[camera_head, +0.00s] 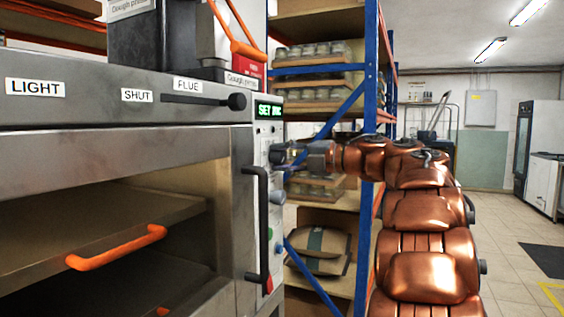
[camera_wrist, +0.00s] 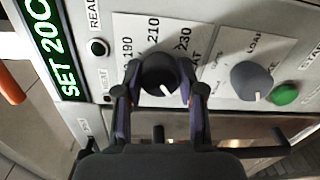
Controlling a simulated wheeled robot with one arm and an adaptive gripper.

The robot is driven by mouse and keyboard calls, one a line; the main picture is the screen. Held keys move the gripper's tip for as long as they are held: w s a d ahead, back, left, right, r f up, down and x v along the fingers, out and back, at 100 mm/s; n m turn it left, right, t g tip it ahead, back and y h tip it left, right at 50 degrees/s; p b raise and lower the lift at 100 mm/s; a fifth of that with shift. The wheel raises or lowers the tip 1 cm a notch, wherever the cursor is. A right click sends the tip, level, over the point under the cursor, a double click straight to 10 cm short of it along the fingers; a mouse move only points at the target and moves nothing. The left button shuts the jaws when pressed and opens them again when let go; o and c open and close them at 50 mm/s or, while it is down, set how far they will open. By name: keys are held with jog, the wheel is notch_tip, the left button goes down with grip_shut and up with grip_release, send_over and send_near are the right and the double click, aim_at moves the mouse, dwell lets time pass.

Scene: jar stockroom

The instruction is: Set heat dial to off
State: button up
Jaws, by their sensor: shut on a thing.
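The heat dial (camera_wrist: 158,72) is a dark round knob with a white pointer line on the oven's control panel. Its scale shows 190, 210 and 230, with the letters "AT" visible; the rest of the label is hidden. The pointer faces the lower side in the wrist view, away from those numbers. My gripper (camera_wrist: 160,84) is shut on the dial, one finger on each side. In the head view my gripper (camera_head: 290,155) reaches the panel from the right. The green display (camera_wrist: 57,50) reads "SET 20C".
A second grey dial (camera_wrist: 251,80) and a green button (camera_wrist: 285,93) sit beside the heat dial. A black vertical handle (camera_head: 257,220) and an oven tray with an orange handle (camera_head: 116,249) are at the oven front. A blue rack (camera_head: 371,65) stands behind.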

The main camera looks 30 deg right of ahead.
jog(key=shift+f, duration=0.1)
jog(key=o, duration=1.1)
jog(key=shift+o, duration=0.2)
jog(key=shift+s, duration=0.1)
jog(key=v, duration=1.1)
jog(key=shift+s+d, duration=0.2)
jog(key=shift+s, duration=0.15)
